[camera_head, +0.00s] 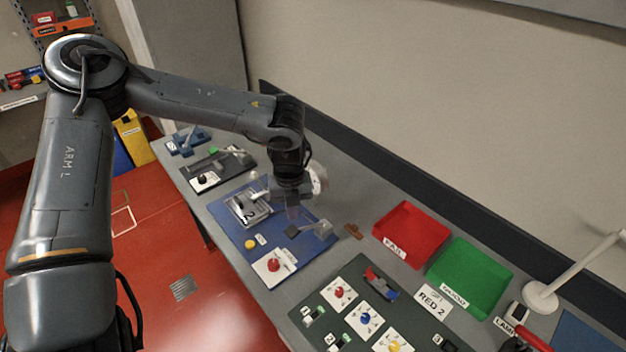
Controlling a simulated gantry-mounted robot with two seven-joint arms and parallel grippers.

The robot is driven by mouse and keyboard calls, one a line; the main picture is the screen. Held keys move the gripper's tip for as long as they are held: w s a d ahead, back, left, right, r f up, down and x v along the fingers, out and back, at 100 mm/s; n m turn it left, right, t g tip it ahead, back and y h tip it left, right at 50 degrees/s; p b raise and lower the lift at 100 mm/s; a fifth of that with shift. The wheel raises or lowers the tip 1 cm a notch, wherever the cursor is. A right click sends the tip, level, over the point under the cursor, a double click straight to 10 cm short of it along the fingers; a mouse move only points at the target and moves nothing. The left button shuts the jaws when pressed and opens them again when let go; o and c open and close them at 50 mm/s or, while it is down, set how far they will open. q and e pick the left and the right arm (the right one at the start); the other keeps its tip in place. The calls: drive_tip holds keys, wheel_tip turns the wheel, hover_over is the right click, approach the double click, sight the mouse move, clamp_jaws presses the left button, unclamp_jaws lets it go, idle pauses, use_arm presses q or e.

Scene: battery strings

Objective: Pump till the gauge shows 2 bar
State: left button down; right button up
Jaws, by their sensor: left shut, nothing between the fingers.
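My left arm reaches in from the left over the bench, and its gripper (292,213) points down above the blue mat (236,229). The gripper is shut with nothing in it. Just below it on the mat is a grey bracket-like part with a dark block (308,230), which may be the pump; I cannot tell whether the fingers touch it. A pale round thing (319,180) behind the wrist may be the gauge, but its face is partly hidden and no reading shows. My right gripper is not in view.
The mat also holds a grey metal device (248,208), a yellow button (250,244) and a red button on a white plate (273,265). A red tray (411,234), a green tray (470,276), a dark green button panel (345,285) and a lamp (541,294) stand to the right.

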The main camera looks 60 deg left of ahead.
sight(290, 232)
use_arm(q)
drive_tip(key=shift+f, duration=0.1)
idle(0.3)
drive_tip(key=shift+s+f+b, duration=0.2)
drive_tip(key=shift+f+b, duration=1.15)
drive_tip(key=shift+f, duration=0.3)
drive_tip(key=shift+s+f+b, duration=0.2)
drive_tip(key=shift+f+b, duration=1.15)
drive_tip(key=shift+f, duration=0.3)
drive_tip(key=shift+s+f+b, duration=0.2)
drive_tip(key=shift+f+b, duration=1.15)
drive_tip(key=shift+f, duration=0.3)
drive_tip(key=shift+r, duration=0.1)
drive_tip(key=shift+r+p, duration=0.35)
drive_tip(key=shift+w+r+p, duration=0.2)
drive_tip(key=shift+r+p, duration=0.75)
drive_tip(key=shift+r, duration=0.6)
drive_tip(key=shift+w+r+p, duration=0.2)
drive_tip(key=shift+r+p, duration=0.75)
drive_tip(key=shift+r, duration=0.55)
drive_tip(key=shift+w+r+p, duration=0.2)
drive_tip(key=shift+r+p, duration=0.75)
drive_tip(key=shift+r, duration=0.6)
drive_tip(key=shift+f, duration=0.15)
